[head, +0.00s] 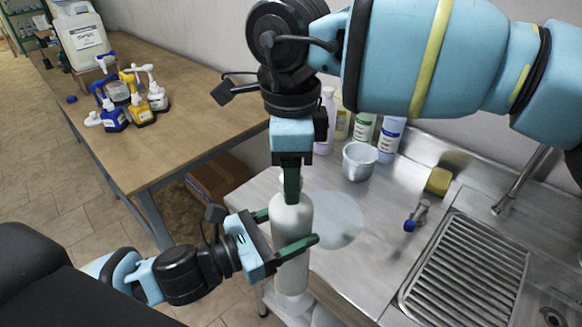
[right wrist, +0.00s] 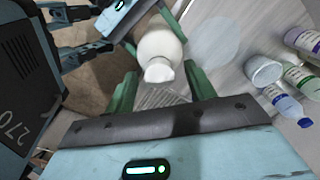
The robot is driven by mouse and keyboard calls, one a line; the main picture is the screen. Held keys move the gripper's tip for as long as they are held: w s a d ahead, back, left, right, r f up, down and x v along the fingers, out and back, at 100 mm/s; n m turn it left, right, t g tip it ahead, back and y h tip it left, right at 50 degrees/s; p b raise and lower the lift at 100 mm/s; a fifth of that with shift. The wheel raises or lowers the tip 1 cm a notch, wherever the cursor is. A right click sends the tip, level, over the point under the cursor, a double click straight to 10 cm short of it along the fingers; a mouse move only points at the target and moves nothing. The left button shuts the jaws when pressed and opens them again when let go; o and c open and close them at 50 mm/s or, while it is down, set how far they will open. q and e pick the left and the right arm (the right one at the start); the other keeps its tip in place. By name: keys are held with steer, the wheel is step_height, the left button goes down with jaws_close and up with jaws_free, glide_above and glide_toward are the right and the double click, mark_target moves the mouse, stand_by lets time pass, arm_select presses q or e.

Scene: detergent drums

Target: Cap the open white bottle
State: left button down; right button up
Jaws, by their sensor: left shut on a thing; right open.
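The white bottle (head: 291,222) stands upright in the jaws of my left gripper (head: 290,229), beside the steel counter's left edge. My left gripper is shut on its body. My right gripper (head: 291,198) points down over the bottle's top, its near finger hiding part of the neck. In the right wrist view the bottle (right wrist: 160,45) shows between and beyond the open green fingers of my right gripper (right wrist: 160,82). A small white piece at its top (right wrist: 159,70) shows there; I cannot tell whether it is a bare neck or a cap.
A grey cup (head: 359,162), several detergent bottles (head: 390,138) and a yellow sponge (head: 439,181) stand along the counter's back. A pale round patch (head: 340,222) lies right of the bottle. The sink drainer (head: 465,275) is at right. Spray bottles (head: 130,98) stand on the wooden table (head: 175,85).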

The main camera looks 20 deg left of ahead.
step_height(320, 180, up, 12)
stand_by(0.6)
stand_by(0.5)
